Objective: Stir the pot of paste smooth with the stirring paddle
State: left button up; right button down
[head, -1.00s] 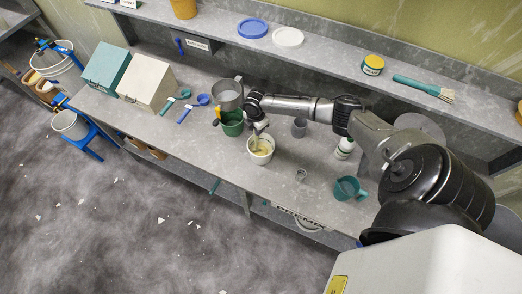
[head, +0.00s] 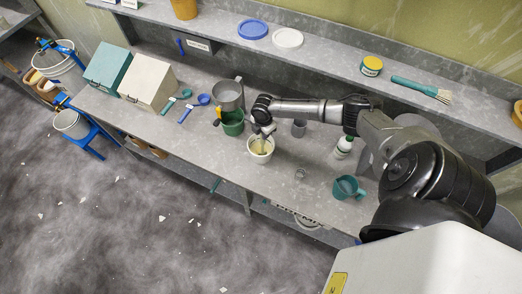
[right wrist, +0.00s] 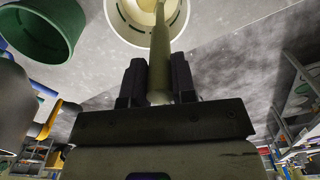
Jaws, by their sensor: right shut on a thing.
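The pot of paste (head: 260,148) is a white tub with pale yellow paste in it, standing on the grey bench. It also shows at the top of the right wrist view (right wrist: 123,22). My right gripper (head: 264,131) is over the pot. In the right wrist view my right gripper (right wrist: 159,80) is shut on the stirring paddle (right wrist: 160,50), a pale olive handle that runs down into the pot. The paddle's lower end is hidden in the paste. My left gripper is not in view.
A green pail (head: 232,124) and a grey metal vessel (head: 228,95) stand close to the left of the pot. A grey cup (head: 299,128), a white bottle (head: 344,146) and a teal jug (head: 348,188) stand to the right. The bench front before the pot is clear.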

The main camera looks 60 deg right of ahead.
jog(key=d+r, duration=0.3)
jog(key=r, duration=1.1)
jog(key=shift+w+r, duration=0.25)
jog(key=shift+w, duration=0.05)
dwell(0.5)
dwell(0.9)
